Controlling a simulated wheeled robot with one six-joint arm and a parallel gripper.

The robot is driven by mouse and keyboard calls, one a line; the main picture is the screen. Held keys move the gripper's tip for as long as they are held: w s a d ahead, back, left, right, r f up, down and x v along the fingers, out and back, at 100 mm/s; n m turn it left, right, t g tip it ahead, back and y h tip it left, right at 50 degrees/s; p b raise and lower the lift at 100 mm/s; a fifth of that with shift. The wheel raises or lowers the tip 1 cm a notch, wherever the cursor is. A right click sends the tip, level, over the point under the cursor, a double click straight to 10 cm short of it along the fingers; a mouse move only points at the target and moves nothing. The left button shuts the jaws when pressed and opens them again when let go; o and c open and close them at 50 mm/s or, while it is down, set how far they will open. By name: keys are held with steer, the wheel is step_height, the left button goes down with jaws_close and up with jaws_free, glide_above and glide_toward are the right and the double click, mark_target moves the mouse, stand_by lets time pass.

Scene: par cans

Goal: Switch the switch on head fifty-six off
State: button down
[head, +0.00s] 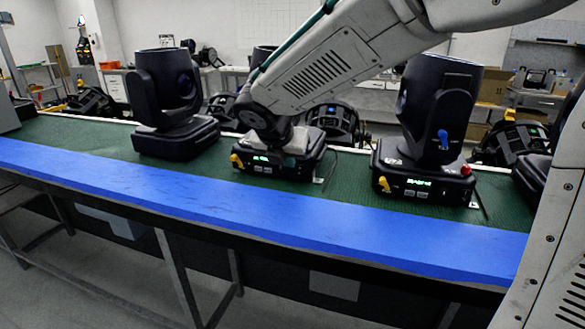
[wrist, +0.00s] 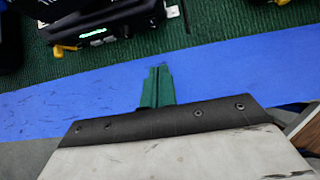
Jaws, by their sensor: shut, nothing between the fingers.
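Two moving-head lights with lit green displays stand on the green bench: a middle one (head: 290,165), its upper part hidden by my arm, and a right one (head: 425,165). The middle one has a yellow lever (head: 236,160); the right one has a yellow lever (head: 384,184), a blue knob (head: 443,138) and a red button (head: 466,169). The display text is too small to read, so I cannot tell which is fifty-six. In the wrist view my gripper (wrist: 158,70) is shut and empty over the blue strip, apart from a lit base (wrist: 110,22) with a yellow lever (wrist: 62,50).
A left light (head: 172,110) shows no lit display, and another dark base (head: 535,175) sits partly hidden at the right. The blue front strip (head: 200,190) of the bench is clear. More lights and shelves stand behind.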

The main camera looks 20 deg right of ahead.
mark_target(300, 170)
steer(key=shift+v, duration=0.8)
steer(key=x, duration=0.7)
steer(key=a+x, duration=0.1)
steer(key=x, duration=0.2)
steer(key=shift+s+d+f, duration=0.15)
steer(key=shift+f, duration=0.45)
steer(key=w+d, duration=0.2)
steer(key=shift+w+f, duration=0.3)
steer(key=shift+w, duration=0.05)
steer(key=shift+w+d, duration=0.25)
steer(key=shift+w, duration=0.1)
